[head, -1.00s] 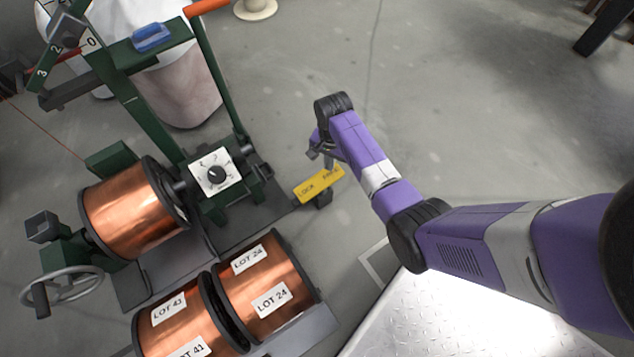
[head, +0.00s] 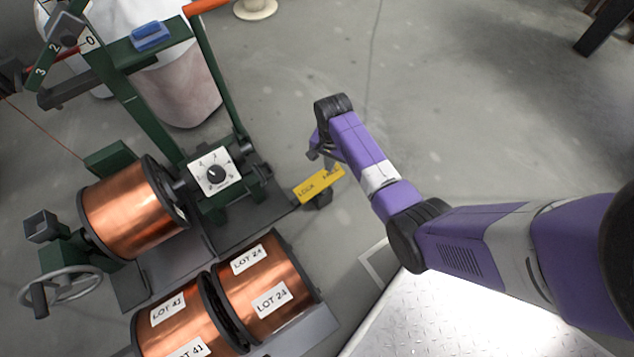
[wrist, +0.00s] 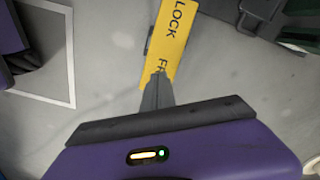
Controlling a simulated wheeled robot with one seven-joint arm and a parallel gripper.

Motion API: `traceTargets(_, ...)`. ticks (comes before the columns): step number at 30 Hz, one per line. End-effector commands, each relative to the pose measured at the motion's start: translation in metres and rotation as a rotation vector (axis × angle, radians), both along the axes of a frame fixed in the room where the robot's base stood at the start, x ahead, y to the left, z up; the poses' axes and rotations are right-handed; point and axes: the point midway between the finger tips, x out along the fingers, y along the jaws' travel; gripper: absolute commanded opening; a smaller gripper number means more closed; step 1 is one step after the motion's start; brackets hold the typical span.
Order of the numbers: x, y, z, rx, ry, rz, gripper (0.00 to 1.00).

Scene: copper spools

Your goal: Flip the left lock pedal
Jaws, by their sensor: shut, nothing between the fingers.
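The lock pedal is a yellow plate (head: 318,185) lettered LOCK and FREE, on a dark mount beside the green machine's base in the head view. It also shows in the wrist view (wrist: 172,40), with LOCK at the far end and the FREE lettering partly hidden. My gripper (head: 328,164) is over the FREE end of the pedal. In the wrist view its shut fingers (wrist: 158,82) overlap that end, with nothing between them. I cannot tell whether the fingertips touch the plate. Only one pedal is in view.
The green machine holds a copper spool (head: 128,215) and a white dial (head: 215,172). More labelled copper spools (head: 262,290) stand in front of it. A metal plate platform (head: 440,315) lies at lower right. The grey floor (head: 450,110) behind my arm is clear.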

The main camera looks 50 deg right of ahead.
Motion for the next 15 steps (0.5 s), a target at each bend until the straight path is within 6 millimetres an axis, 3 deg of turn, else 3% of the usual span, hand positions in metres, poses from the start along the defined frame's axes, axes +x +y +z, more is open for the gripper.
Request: traceTargets(15,0.0002,-0.0001,-0.0073,0.0,0.0,0.0,0.0)
